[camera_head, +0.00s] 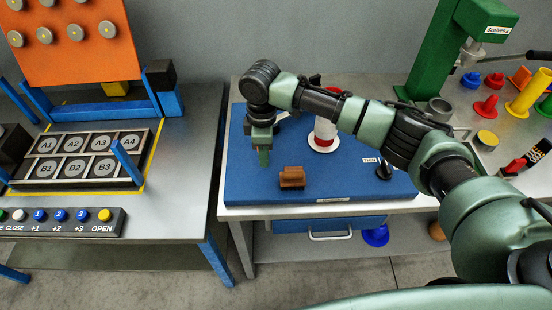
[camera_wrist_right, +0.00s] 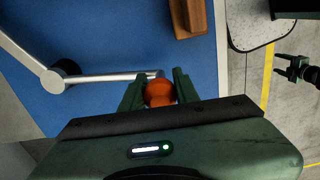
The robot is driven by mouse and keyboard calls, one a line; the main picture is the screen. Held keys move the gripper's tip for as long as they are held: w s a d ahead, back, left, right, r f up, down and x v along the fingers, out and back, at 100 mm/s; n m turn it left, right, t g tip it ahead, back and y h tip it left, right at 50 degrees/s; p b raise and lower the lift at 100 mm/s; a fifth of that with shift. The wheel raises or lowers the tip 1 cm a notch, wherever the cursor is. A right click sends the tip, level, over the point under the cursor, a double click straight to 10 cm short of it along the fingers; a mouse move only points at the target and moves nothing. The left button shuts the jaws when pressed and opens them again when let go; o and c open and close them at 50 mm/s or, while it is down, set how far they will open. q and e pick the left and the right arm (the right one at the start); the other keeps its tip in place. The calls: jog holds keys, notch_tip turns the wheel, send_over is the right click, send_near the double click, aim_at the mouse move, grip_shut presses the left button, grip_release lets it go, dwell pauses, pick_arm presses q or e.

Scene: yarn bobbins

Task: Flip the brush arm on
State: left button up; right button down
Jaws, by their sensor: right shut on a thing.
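In the right wrist view a silver bar (camera_wrist_right: 110,77) runs from a dark round hub (camera_wrist_right: 60,76) to a round orange knob (camera_wrist_right: 159,92). A second silver bar (camera_wrist_right: 20,52) leaves the same hub. My right gripper (camera_wrist_right: 158,90) has its fingers on both sides of the knob and is shut on it. In the head view this gripper (camera_head: 263,157) points down over the left part of the blue board (camera_head: 240,187); the knob and bars are mostly hidden there. My left gripper (camera_wrist_right: 281,65) shows small at the right of the wrist view, its fingers apart and empty.
A brown block (camera_head: 291,178) lies on the board right of the gripper. A black knob (camera_head: 385,169) is at the board's right. A green press (camera_head: 437,60) and coloured cones stand further right.

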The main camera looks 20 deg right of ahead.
jog(key=shift+w+a+r+m, duration=0.15)
jog(key=shift+w+a+m, duration=0.15)
jog(key=shift+a+m, duration=0.35)
jog(key=shift+w+a+m+p, duration=0.35)
jog(key=shift+w+a+m, duration=0.1)
jog(key=shift+a, duration=0.2)
jog(key=shift+w+a+m+p, duration=0.3)
jog(key=shift+a+m+p, duration=0.1)
jog(key=shift+a, duration=0.25)
jog(key=shift+w+a+m, duration=0.85)
jog(key=shift+a+m, duration=0.05)
jog(key=shift+a, duration=0.05)
jog(key=shift+w+a+m+b, duration=0.5)
jog(key=shift+w+a+m, duration=0.05)
jog(key=shift+w+m, duration=0.1)
jog(key=shift+w+a, duration=0.15)
jog(key=shift+w, duration=0.1)
jog(key=c, duration=1.4)
grip_release()
jog(key=o, duration=0.3)
jog(key=shift+o, duration=0.2)
